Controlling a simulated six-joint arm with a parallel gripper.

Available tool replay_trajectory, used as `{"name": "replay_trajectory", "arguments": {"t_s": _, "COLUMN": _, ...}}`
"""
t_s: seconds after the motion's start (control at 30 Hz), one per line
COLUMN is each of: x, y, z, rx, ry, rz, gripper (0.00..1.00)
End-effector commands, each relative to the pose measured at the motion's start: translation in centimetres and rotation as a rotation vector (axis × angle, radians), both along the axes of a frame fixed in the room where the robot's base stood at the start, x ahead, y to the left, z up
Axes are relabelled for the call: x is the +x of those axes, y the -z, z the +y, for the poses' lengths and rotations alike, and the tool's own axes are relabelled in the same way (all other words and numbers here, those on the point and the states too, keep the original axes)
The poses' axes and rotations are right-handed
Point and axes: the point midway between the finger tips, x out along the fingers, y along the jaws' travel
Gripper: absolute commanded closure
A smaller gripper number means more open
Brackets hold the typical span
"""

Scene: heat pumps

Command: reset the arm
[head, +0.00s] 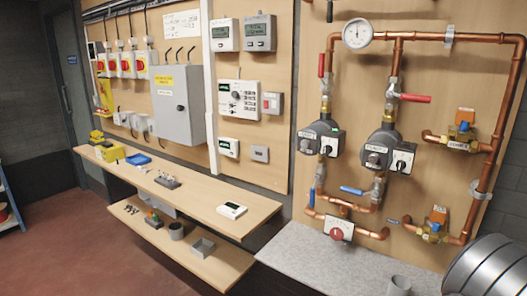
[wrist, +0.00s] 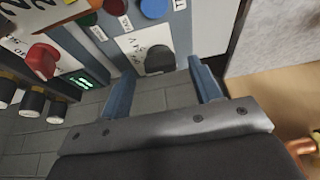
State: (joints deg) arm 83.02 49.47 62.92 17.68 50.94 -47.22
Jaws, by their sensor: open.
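My gripper (wrist: 159,72) shows in the wrist view with its two blue-grey fingers apart and nothing held between them. A black knob (wrist: 160,60) on a white plate shows between the fingertips in the picture. I cannot tell how far it is from them, and I see no contact. The gripper does not show in the head view.
In the wrist view, a grey panel carries a red knob (wrist: 42,57), a green display (wrist: 82,82) and a blue button (wrist: 153,8). In the head view, copper pipes with pumps (head: 322,137) fill the right board. A wooden shelf (head: 190,195) with small items runs left.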

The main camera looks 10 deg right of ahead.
Motion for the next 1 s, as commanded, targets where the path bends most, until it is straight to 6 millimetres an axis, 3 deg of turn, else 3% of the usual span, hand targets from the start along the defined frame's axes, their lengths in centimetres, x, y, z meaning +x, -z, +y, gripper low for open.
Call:
{"name": "replay_trajectory", "arguments": {"t_s": 0.8, "x": -4.5, "y": -15.1, "z": 4.4, "rx": -0.003, "ry": 0.001, "rz": 0.001, "gripper": 0.42}}
{"name": "replay_trajectory", "arguments": {"t_s": 1.0, "x": -3.1, "y": -10.6, "z": 3.2, "rx": 0.003, "ry": -0.001, "rz": 0.001, "gripper": 0.42}}
